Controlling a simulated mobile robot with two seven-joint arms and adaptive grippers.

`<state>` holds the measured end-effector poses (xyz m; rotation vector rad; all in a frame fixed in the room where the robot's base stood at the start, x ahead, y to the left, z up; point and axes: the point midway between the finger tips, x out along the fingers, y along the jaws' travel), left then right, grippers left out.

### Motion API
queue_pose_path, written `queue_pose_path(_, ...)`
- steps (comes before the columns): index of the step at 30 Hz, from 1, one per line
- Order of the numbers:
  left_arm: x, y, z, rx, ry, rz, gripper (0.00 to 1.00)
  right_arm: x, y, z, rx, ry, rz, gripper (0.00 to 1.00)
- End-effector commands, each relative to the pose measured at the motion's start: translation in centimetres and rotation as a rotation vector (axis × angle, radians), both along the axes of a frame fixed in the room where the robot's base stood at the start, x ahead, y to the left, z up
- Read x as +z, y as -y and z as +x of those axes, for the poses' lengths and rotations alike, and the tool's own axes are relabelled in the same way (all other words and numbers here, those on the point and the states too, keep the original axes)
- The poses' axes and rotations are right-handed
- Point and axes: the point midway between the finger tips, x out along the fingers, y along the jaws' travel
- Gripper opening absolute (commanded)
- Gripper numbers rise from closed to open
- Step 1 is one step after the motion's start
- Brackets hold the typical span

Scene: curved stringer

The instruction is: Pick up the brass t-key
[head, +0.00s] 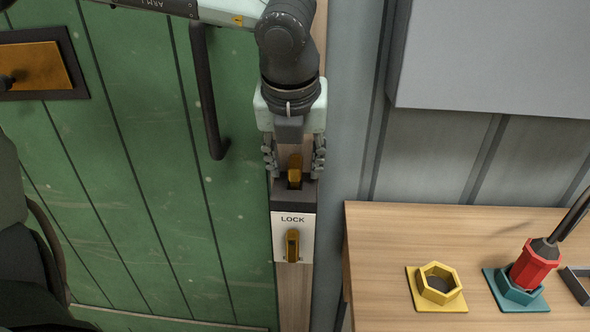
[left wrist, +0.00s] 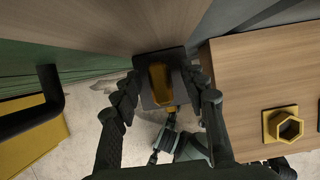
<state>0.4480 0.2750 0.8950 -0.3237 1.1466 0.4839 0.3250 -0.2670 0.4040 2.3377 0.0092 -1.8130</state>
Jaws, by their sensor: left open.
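The brass t-key (head: 295,168) stands in a dark holder (head: 309,192) on the wooden post, just above the LOCK plate. My left gripper (head: 294,163) is open, with one finger on each side of the key. In the left wrist view, the key (left wrist: 160,84) shows in its dark holder (left wrist: 147,101) between the fingertips (left wrist: 164,82). I cannot tell whether either finger touches it. My right gripper is not in view.
Left is a green door (head: 140,150) with a dark handle (head: 207,100). Right, a wooden table (head: 385,240) bears a yellow hex socket (head: 440,293) and a red plug (head: 530,268) in a teal socket.

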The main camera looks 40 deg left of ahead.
Motion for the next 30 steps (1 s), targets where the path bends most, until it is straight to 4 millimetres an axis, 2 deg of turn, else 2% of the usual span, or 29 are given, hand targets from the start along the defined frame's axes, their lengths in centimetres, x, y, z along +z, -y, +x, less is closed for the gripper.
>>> queue_pose_path(6, -0.11, -0.02, 0.03, 0.0, 0.0, 0.0, 0.43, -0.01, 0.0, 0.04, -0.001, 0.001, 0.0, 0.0)
queue_pose_path(7, -0.11, -0.02, 0.03, 0.0, 0.0, 0.0, 0.41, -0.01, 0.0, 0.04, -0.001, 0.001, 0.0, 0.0)
queue_pose_path(17, -0.07, -0.02, 0.02, 0.0, 0.0, 0.0, 0.0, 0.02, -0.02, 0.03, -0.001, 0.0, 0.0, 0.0)
queue_pose_path(30, 0.3, -0.17, 0.12, 0.001, 0.003, 0.0, 0.0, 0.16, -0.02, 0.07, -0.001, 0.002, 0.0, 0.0)
